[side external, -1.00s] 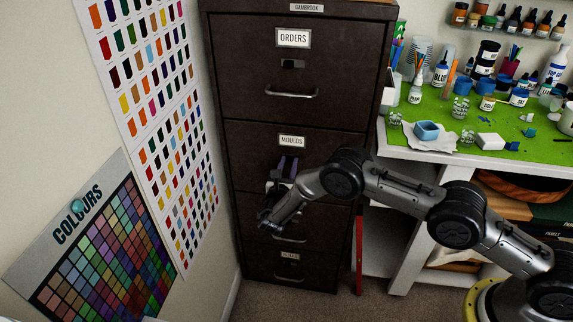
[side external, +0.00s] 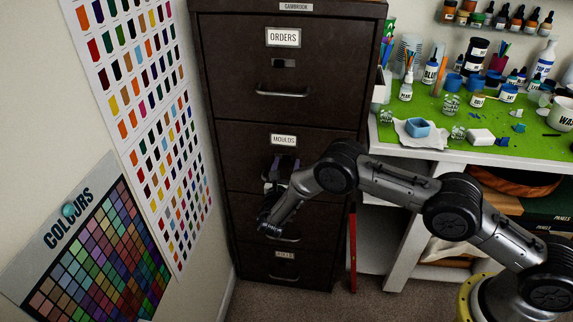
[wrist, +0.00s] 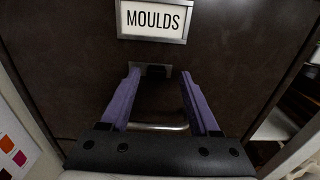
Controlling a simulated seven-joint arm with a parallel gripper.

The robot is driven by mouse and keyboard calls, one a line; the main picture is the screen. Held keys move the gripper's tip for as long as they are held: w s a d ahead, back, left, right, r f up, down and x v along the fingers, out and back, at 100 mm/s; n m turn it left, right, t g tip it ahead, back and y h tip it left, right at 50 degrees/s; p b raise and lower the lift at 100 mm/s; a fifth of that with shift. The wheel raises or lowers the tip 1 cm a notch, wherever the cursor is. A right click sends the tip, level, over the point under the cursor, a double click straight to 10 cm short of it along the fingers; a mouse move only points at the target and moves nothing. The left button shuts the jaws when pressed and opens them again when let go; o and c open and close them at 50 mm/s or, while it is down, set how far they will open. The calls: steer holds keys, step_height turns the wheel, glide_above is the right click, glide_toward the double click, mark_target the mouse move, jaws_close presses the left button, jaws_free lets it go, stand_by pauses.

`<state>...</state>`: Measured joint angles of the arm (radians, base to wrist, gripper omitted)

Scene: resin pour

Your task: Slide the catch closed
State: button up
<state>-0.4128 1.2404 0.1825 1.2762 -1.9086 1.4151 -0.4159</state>
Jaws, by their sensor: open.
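The dark brown filing cabinet (side external: 330,110) stands against the wall. Its MOULDS drawer shows the label (side external: 284,140) in the side view. In the wrist view, a small dark catch (wrist: 153,71) on a metal plate sits below the MOULDS label (wrist: 154,18), with the drawer's handle (wrist: 158,127) lower down. My gripper (side external: 283,160) is in front of this drawer and hides its catch in the side view. In the wrist view, my gripper (wrist: 160,73) is open, its purple fingers on either side of the catch plate, with nothing between them. Contact with the drawer front cannot be told.
The ORDERS drawer above has its own catch (side external: 284,63) and handle (side external: 284,91). A bench (side external: 470,135) with bottles and cups stands to the right. A colour chart (side external: 97,250) is at the left wall. All visible drawers look shut.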

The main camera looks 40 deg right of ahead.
steer(key=v, duration=1.3)
steer(key=shift+s+r, duration=0.1)
steer(key=s+d+r+m+g+y, duration=0.1)
steer(key=s+d+r+m+g, duration=0.6)
steer(key=r, duration=0.3)
steer(key=s+d+r+m+g+y, duration=0.1)
steer(key=s+d+r+m+g, duration=0.3)
steer(key=s+d+r+m, duration=0.4)
steer(key=s+r+m+t+y, duration=0.1)
steer(key=s+r+m+y, duration=0.1)
steer(key=s, duration=0.5)
steer(key=s+r+m+t+y, duration=0.1)
steer(key=s+r+m+y, duration=0.2)
steer(key=s+m+y, duration=0.2)
steer(key=s+r+m+t+y, duration=0.1)
steer(key=s+r+m+y, duration=0.2)
steer(key=s, duration=0.6)
steer(key=shift+s+a+m+t+y, duration=0.35)
steer(key=shift+a+m+t+y, duration=0.1)
steer(key=shift+m, duration=0.55)
